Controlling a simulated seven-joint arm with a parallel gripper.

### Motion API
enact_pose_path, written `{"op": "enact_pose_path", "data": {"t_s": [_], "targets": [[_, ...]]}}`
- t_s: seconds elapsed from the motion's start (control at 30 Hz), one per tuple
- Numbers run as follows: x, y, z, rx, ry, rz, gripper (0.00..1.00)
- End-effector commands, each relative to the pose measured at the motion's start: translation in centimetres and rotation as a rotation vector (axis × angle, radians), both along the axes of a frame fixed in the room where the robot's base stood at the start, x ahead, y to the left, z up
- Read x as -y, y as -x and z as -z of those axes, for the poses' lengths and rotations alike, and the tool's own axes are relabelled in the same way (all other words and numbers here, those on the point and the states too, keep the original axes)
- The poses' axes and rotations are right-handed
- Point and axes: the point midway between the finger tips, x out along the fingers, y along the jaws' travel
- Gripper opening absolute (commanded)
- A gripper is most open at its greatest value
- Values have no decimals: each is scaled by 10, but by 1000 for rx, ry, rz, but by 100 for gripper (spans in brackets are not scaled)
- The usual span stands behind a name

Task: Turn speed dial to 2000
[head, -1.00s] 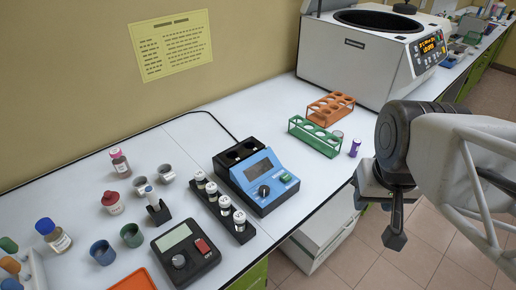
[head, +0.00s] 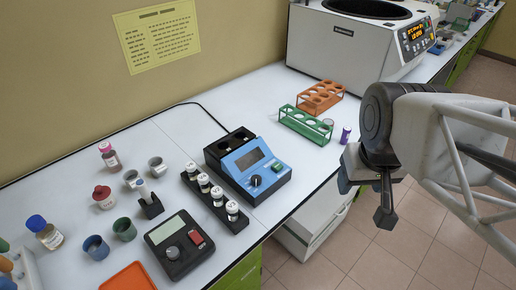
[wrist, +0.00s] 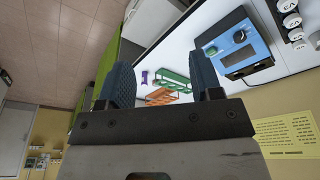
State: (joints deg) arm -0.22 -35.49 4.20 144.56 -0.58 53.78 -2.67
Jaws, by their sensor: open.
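Several devices carry controls, and I cannot read which dial is marked for speed. The blue-and-black device (head: 228,163) has a grey screen, a black dial (head: 256,181) and a green button. The black device (head: 163,237) has a pale screen, a round dial (head: 172,253) and a red switch. The white centrifuge (head: 345,55) at the back has a lit panel with small controls (head: 416,36). My gripper (head: 386,218) hangs beyond the table's front edge, right of these devices. In the wrist view my gripper (wrist: 165,88) is open and empty, with the blue device's dial (wrist: 240,37) beyond the fingers.
A green rack (head: 300,124) and an orange rack (head: 322,98) stand between the blue device and the centrifuge. A black rack of white-capped vials (head: 216,201) stands left of the blue device. Bottles and cups fill the left. Clear white tabletop lies behind the devices.

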Motion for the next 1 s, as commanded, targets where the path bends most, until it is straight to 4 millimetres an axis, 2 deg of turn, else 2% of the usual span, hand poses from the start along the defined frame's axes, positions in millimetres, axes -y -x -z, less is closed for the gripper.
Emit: {"op": "enact_pose_path", "data": {"t_s": [0.17, 0.47, 1.0], "targets": [[-10, -17, 4, -22, 32, -178, 59], [-41, -60, 16, -62, 111, -663, 59], [-114, -129, 56, -112, 220, -1583, 59]]}}
